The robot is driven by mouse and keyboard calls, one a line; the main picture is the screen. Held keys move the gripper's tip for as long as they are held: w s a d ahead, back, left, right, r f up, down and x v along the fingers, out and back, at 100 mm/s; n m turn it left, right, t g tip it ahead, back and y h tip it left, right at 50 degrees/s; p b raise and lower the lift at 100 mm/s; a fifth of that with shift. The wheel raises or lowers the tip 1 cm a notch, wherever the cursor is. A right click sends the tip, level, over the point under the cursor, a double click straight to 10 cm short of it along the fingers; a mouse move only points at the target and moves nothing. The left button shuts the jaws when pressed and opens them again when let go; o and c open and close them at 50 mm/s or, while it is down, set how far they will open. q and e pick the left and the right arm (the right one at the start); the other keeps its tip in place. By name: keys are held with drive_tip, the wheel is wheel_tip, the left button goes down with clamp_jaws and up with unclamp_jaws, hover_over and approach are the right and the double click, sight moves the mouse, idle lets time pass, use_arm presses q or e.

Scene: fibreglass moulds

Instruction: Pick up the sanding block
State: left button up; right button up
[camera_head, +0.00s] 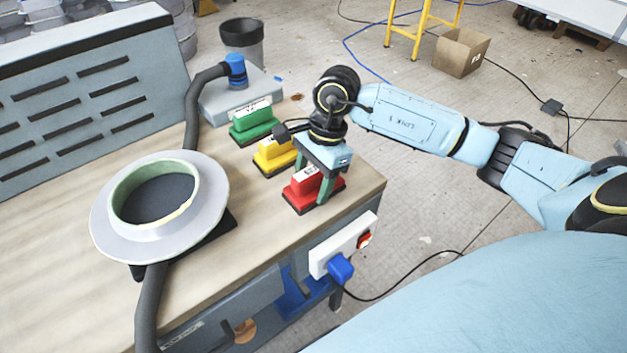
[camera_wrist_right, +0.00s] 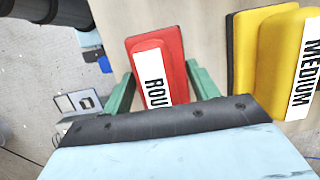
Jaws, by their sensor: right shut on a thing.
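A red sanding block (camera_head: 302,199) stands at the right end of the workbench, with a white label that partly reads "ROU" in the right wrist view (camera_wrist_right: 172,52). My right gripper (camera_head: 312,182) is over it, its green fingers closed on either side of the block. The block looks to be at the bench top; I cannot tell whether there is a gap below it. A yellow sanding block (camera_head: 272,157) labelled "MEDIUM" in the wrist view (camera_wrist_right: 277,65) is beside it. A green sanding block (camera_head: 251,124) is behind the yellow one. My left gripper is not in view.
A grey ring-shaped mould (camera_head: 213,205) and a dark hose (camera_head: 192,110) lie on the wooden bench (camera_head: 60,285). A slotted grey panel (camera_head: 90,95) rises behind. A white power strip (camera_head: 335,250) with a blue plug is on the bench side. The bench's right edge is close.

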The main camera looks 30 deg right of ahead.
sight(311, 170)
drive_tip(key=shift+r+p, duration=0.3)
drive_tip(key=shift+p, duration=0.15)
wheel_tip(311, 170, up, 10)
drive_tip(key=o, duration=0.5)
drive_tip(key=c, duration=0.3)
